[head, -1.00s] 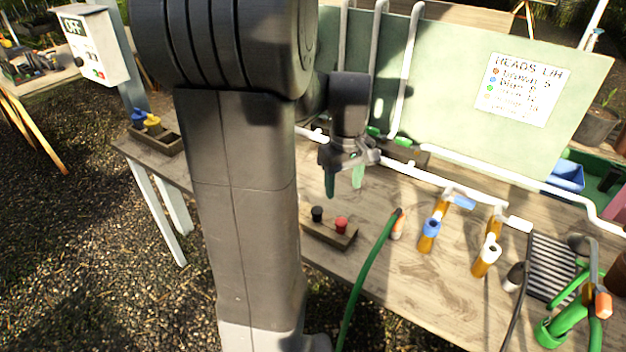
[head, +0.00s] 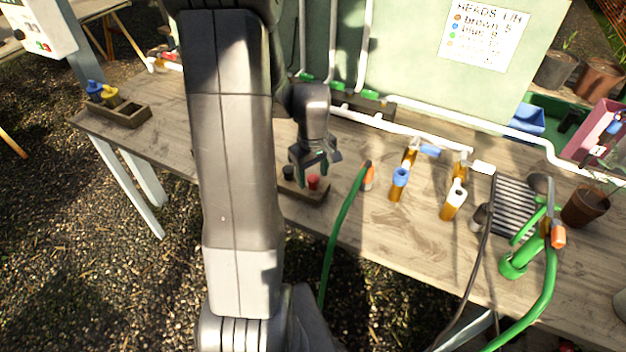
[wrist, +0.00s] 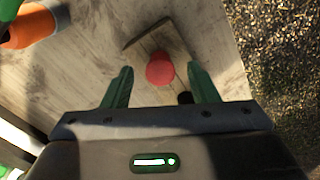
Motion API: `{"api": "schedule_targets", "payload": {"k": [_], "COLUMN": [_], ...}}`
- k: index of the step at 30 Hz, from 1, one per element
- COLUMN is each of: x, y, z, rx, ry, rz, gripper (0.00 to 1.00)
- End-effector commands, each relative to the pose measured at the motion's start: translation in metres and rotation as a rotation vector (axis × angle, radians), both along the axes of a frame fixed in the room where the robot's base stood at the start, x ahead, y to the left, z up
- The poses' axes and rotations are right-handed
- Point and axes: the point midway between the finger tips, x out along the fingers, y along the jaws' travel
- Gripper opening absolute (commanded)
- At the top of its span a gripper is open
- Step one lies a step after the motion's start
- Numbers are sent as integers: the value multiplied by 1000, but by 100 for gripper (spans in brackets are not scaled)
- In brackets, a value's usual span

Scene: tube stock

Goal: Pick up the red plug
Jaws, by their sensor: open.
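The red plug (head: 313,182) stands in a small wooden block (head: 318,195) at the front edge of the table, beside a black plug (head: 288,172). My gripper (head: 308,172) is open, with nothing held, and hangs close above the block. The black plug (wrist: 185,98) shows partly beside the right finger, mostly hidden by my gripper.
A green hose (head: 341,225) with an orange end (head: 367,180) runs just right of the block. A white pipe (head: 400,128) runs along the back. Gravel lies beyond the table's front edge.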

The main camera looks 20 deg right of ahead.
Motion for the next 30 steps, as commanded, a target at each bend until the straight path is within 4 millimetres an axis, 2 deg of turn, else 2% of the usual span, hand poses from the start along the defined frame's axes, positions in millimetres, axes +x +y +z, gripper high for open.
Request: {"api": "schedule_targets", "payload": {"k": [4, 12, 13, 20, 22, 23, 30], "x": [0, 0, 0, 0, 0, 0, 0], "y": [0, 0, 0, 0, 0, 0, 0], "z": [-14, -17, -17, -17, -17, -16, -12], "rx": [1, 0, 0, 0, 0, 0, -1], "ry": [2, -1, -1, 0, 0, 0, -1], "rz": [0, 0, 0, 0, 0, 0, 0], "gripper": [54, 54, 52, 7, 6, 3, 3]}}
